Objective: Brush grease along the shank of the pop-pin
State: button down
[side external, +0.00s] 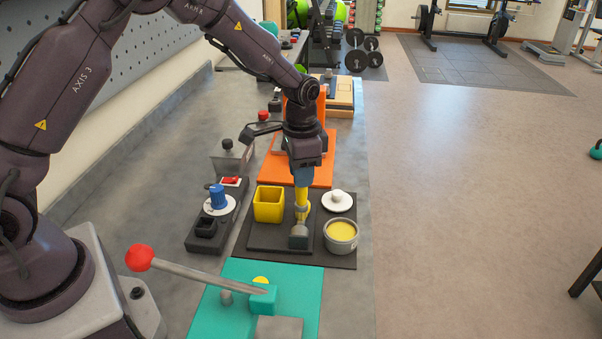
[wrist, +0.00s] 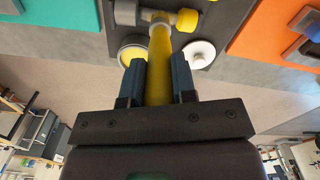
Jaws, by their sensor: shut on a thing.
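My gripper (side external: 302,178) points down over the dark tray (side external: 262,239), its blue fingers shut on an upright yellow handle, which I take for the grease brush (side external: 301,194). The handle also runs between the fingers in the wrist view (wrist: 159,75). Its lower end meets a grey piece with a yellow knob, apparently the pop-pin (wrist: 187,20), lying across the tray. In the side view a grey end (side external: 299,237) shows below the handle. Bristles, and whether they touch the shank, cannot be made out. A round pot of yellow grease (side external: 341,232) stands at right, open.
A white knobbed lid (side external: 338,201) lies behind the pot. A yellow square cup (side external: 268,203) stands left of the handle. A teal base (side external: 215,318) with a red-ball lever (side external: 140,257) is in front; an orange fixture (side external: 324,172) is behind. A blue-knob panel (side external: 217,197) is left.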

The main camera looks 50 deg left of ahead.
jog(key=shift+w+a, duration=0.35)
jog(key=shift+a, duration=0.1)
jog(key=shift+s+d, duration=0.1)
jog(key=shift+s+d, duration=0.65)
jog(key=shift+d, duration=0.05)
jog(key=shift+w+a, duration=0.1)
jog(key=shift+w+a, duration=0.65)
jog(key=shift+a, duration=0.05)
jog(key=shift+r, duration=3.55)
